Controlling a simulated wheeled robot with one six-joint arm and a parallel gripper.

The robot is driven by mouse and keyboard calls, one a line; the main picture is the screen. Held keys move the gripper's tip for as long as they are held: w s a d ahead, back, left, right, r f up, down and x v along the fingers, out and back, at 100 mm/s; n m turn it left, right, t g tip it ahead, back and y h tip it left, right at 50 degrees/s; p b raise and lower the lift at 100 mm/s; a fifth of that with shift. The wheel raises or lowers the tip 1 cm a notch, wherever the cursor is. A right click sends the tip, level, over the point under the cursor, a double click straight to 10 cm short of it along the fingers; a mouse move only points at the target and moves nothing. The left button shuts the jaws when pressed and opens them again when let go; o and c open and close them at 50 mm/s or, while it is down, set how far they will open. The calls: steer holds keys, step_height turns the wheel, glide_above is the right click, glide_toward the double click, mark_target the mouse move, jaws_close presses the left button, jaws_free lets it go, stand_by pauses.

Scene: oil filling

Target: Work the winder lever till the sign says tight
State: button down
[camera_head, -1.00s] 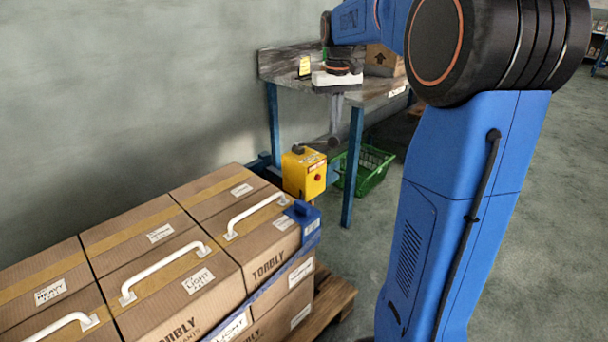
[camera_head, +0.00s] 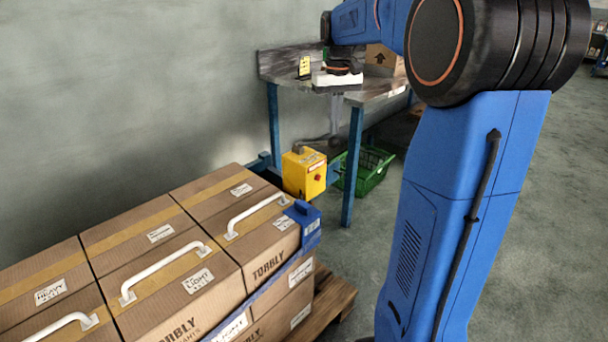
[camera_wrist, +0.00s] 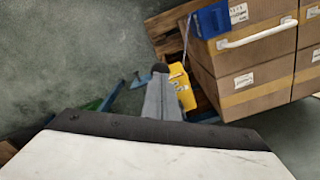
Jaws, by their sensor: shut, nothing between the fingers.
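The winder is a yellow box (camera_head: 304,173) with a red button, beside the strapped cartons. Its dark lever (camera_head: 314,139) appears to run from the top of the box toward my fingertips. My gripper (camera_head: 335,134) points down with its grey fingers shut, to the right of and above the box. In the wrist view the fingers (camera_wrist: 161,98) cover part of the yellow box (camera_wrist: 184,87). A dark rounded end (camera_wrist: 160,68) shows at their tips; I cannot tell whether they touch the lever. A small yellow sign (camera_head: 304,67) stands on the bench, its words unreadable.
Stacked cartons (camera_head: 205,285) with white handles and a blue strap piece (camera_head: 304,222) sit on a wooden pallet (camera_head: 334,298). A grey bench (camera_head: 285,72) with blue legs stands behind. A green basket (camera_head: 372,172) lies under it.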

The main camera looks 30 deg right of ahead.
steer(key=shift+s+f, duration=0.8)
steer(key=shift+f, duration=3.6)
steer(key=r, duration=0.4)
steer(key=w+r, duration=0.1)
steer(key=r, duration=0.3)
steer(key=w+r, duration=0.1)
steer(key=r, duration=0.3)
steer(key=shift+r, duration=0.6)
steer(key=shift+s+f, duration=0.2)
steer(key=shift+f, duration=2)
steer(key=shift+f, duration=0.1)
